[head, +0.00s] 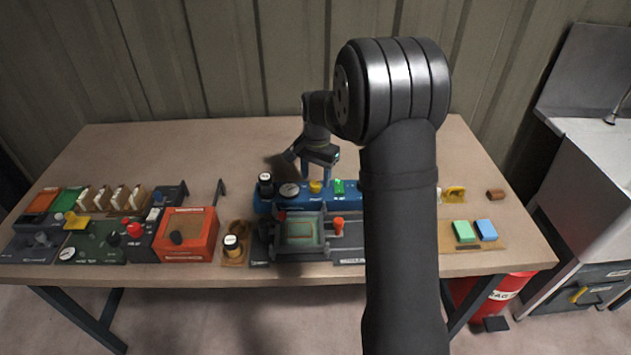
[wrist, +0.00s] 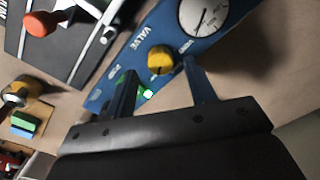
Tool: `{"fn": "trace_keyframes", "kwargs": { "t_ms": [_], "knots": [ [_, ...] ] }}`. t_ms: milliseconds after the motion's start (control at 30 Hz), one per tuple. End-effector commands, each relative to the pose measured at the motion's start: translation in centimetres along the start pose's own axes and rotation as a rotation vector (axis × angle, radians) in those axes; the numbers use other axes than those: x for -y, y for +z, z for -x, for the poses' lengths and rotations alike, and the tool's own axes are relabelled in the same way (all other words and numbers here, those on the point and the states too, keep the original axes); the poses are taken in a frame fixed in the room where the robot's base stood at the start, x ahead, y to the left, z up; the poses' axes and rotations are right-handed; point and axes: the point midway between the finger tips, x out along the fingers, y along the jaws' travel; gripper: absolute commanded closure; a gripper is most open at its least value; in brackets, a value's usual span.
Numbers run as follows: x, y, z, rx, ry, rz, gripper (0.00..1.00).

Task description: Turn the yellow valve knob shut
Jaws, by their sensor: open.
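The yellow valve knob (head: 315,187) sits on a blue panel (head: 262,207) at the middle of the table, right of a round gauge (head: 289,190). In the wrist view the round yellow knob (wrist: 160,60) stands on the blue panel (wrist: 148,36) beside the word VALVE. My gripper (head: 316,172) is open just above the panel, close to the knob. In the wrist view my gripper's two fingers (wrist: 160,75) point toward the knob, which shows between and just beyond their tips. I cannot tell whether either finger touches it. A lit green part (wrist: 149,93) shows between the fingers.
A grey fixture with a red-orange knob (head: 338,224) stands in front of the blue panel. An orange box (head: 186,234) and several small panels lie to the left. Green (head: 464,231) and blue (head: 486,230) blocks lie at the right. The table behind the panel is clear.

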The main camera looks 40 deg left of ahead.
Motion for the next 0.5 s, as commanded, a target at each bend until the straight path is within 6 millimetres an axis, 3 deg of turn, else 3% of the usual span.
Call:
{"fn": "trace_keyframes", "kwargs": {
  "t_ms": [200,500],
  "knots": [
    [0.0,0.0,-2.4,0.001,0.001,0.000,0.50],
    [0.0,0.0,-2.8,0.000,0.000,0.000,0.50]
  ]
}}
